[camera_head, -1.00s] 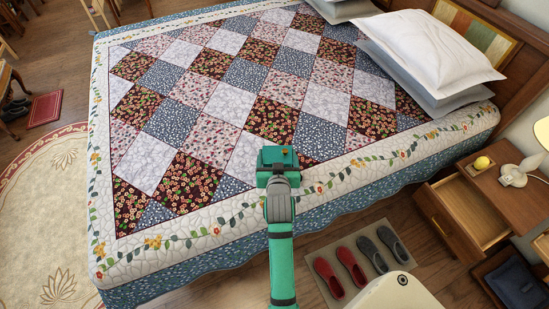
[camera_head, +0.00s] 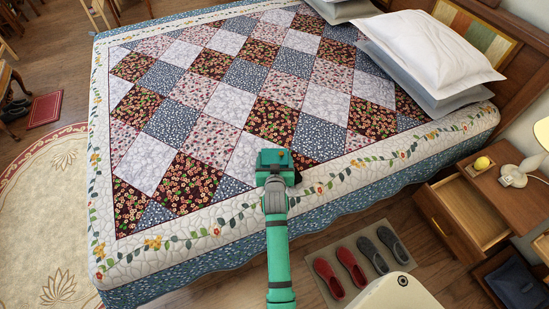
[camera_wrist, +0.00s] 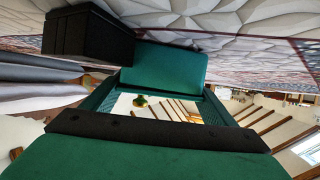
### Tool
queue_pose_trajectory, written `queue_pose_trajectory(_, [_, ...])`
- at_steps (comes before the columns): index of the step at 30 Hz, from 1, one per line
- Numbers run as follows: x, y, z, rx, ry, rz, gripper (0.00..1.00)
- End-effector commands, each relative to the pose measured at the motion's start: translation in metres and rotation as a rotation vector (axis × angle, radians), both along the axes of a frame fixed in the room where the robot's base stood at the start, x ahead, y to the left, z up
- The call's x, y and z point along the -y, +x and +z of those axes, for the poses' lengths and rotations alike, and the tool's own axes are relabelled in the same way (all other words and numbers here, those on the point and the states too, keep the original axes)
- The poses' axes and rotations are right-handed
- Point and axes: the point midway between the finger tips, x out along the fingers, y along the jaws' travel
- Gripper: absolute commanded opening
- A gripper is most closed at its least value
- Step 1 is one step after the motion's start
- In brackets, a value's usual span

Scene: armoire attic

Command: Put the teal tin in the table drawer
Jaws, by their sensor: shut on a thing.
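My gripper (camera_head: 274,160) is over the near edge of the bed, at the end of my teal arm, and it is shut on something. The thing held appears to be the teal tin, but its outline merges with my teal hand in the head view. In the wrist view a smooth teal block (camera_wrist: 165,65) lies beside a black block; I cannot tell tin from gripper part there. The bedside table (camera_head: 516,192) is at the right. Its drawer (camera_head: 449,224) is pulled open toward the left, and its visible inside looks empty.
The quilted bed (camera_head: 250,120) fills the middle, with pillows (camera_head: 425,55) at the upper right. A lamp (camera_head: 512,176) and a small yellow thing (camera_head: 482,163) stand on the table. Red and grey slippers (camera_head: 340,270) lie on a floor mat. Floor shows between bed and drawer.

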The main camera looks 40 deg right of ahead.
Motion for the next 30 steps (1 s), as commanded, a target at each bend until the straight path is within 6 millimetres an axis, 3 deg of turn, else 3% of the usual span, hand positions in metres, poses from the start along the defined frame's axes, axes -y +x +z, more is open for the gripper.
queue_pose_trajectory(4, [0.0,0.0,-0.001,0.001,-0.001,0.0,0.43])
queue_pose_trajectory(5, [0.0,0.0,-0.002,-0.001,0.001,0.0,0.82])
queue_pose_trajectory(7, [0.0,0.0,-0.001,-0.001,0.001,0.0,0.98])
queue_pose_trajectory(20, [0.0,-0.002,-0.004,-0.001,0.0,-0.001,0.98])
queue_pose_trajectory(30, [-0.036,-0.046,0.021,-0.001,0.0,-0.002,0.98])
